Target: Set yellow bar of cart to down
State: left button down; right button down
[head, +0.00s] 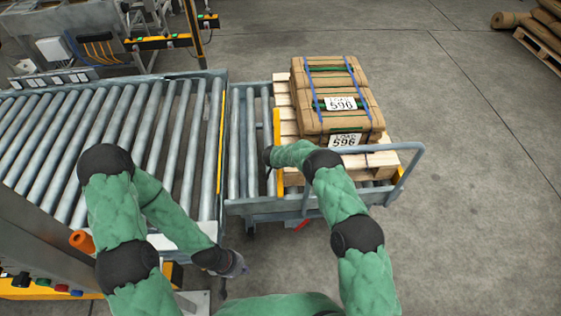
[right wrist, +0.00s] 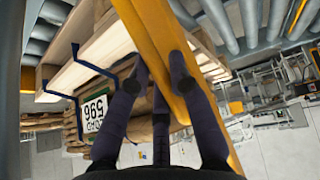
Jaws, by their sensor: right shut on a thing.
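The cart (head: 263,206) stands beside the roller conveyor, with a wooden pallet of wrapped brown sacks on it. Its yellow bar (head: 277,127) runs along the pallet's left side and looks raised above the rollers. My right gripper (head: 268,156) is at this bar, and my forearm partly hides it. In the right wrist view the yellow bar (right wrist: 152,30) crosses diagonally between the dark fingers of my right gripper (right wrist: 160,78), which is shut on it. My left gripper (head: 238,264) hangs low near the conveyor's front corner, away from the bar; its finger opening is unclear.
The sack load (head: 335,95) has blue straps and labels reading 596. A grey-blue push handle (head: 409,165) rises at the cart's right. The roller conveyor (head: 150,130) fills the left, with a yellow strip (head: 221,140) on its edge.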

jog(key=c, duration=1.1)
grip_release()
jog(key=shift+r, duration=0.1)
jog(key=v, duration=1.1)
jog(key=shift+s+r, duration=0.3)
